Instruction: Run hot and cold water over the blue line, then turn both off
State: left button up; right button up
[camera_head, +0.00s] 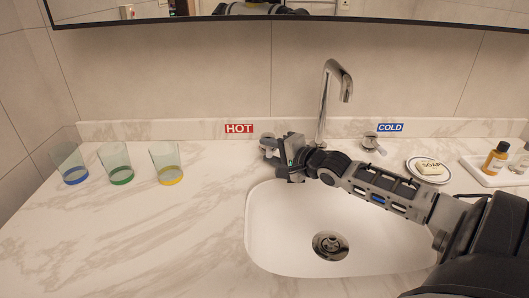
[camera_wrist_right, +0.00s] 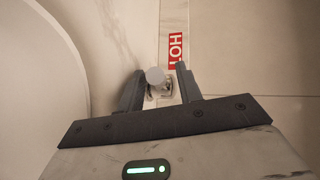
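My right gripper (camera_head: 272,150) reaches across the sink to the hot tap handle (camera_head: 267,143), below the red HOT label (camera_head: 239,128). In the right wrist view the fingers (camera_wrist_right: 159,88) are spread, with the handle's round knob (camera_wrist_right: 155,76) between them and gaps at its sides. The cold tap handle (camera_head: 372,143) stands right of the spout, near the blue COLD label (camera_head: 390,127). The tall metal spout (camera_head: 327,100) shows no water stream. The white sink (camera_head: 275,215) shows no blue line on its visible part; my arm hides some of it. My left gripper is out of view.
Glasses with blue (camera_head: 72,165), green (camera_head: 117,165) and yellow (camera_head: 166,165) bands stand on the left counter. Soap (camera_head: 430,168) on a dish and a tray (camera_head: 482,178) with bottles sit at right. A mirror hangs above. The front left counter is clear.

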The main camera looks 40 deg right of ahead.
jog(key=shift+x, duration=1.2)
